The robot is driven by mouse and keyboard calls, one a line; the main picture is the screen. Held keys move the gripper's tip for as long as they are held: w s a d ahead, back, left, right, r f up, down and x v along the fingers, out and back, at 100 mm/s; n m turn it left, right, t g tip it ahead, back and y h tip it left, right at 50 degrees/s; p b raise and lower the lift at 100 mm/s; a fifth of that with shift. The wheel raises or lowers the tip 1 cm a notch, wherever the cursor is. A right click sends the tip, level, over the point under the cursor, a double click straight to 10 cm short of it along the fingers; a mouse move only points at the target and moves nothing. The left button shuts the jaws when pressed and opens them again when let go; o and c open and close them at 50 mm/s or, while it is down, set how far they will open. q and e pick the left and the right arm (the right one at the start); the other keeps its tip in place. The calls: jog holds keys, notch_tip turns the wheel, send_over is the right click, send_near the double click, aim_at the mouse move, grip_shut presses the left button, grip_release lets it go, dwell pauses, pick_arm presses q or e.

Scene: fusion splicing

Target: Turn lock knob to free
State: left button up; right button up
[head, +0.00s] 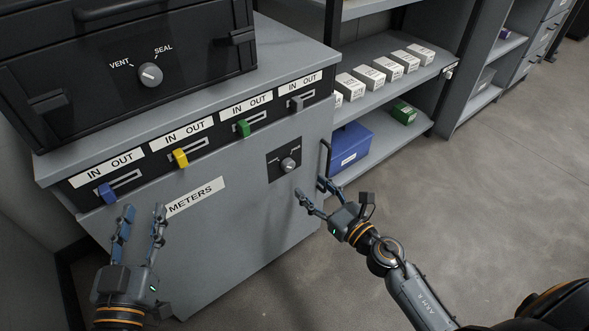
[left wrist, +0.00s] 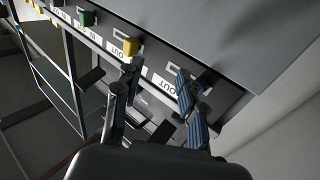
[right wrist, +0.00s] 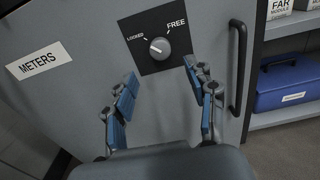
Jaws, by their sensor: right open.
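The lock knob (right wrist: 159,48) is a round grey knob on a black plate marked LOCKED and FREE, on the grey cabinet door. Its white mark seems to point up and left, toward LOCKED. The knob also shows in the head view (head: 288,165). My right gripper (right wrist: 160,76) is open and empty in front of the plate, its fingers apart below and to either side of the knob, not touching it. It also shows in the head view (head: 310,188). My left gripper (head: 144,210) is open and empty near the METERS label and blue slider; it shows in its wrist view (left wrist: 157,76).
A black vertical handle (right wrist: 238,68) stands right of the knob. Coloured sliders, including a yellow one (head: 180,158), line the cabinet's top edge. A black box with a VENT/SEAL knob (head: 151,75) sits above. Shelves with white boxes and a blue case (head: 349,146) stand at right.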

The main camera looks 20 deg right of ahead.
aim_at(291, 168)
jog(key=x, duration=0.6)
jog(key=shift+w, duration=0.25)
pick_arm(q)
jog(key=shift+s+a+f+g+y, duration=0.1)
jog(key=shift+a+f+g+y, duration=0.1)
jog(key=shift+f+g, duration=0.5)
jog(key=shift+s+a+f+g+y, duration=0.1)
jog(key=shift+f+g+y, duration=0.15)
jog(key=shift+f, duration=0.75)
pick_arm(e)
jog(key=shift+x, duration=0.75)
jog(key=shift+f, duration=0.1)
jog(key=shift+c, duration=0.2)
jog(key=c, duration=1.1)
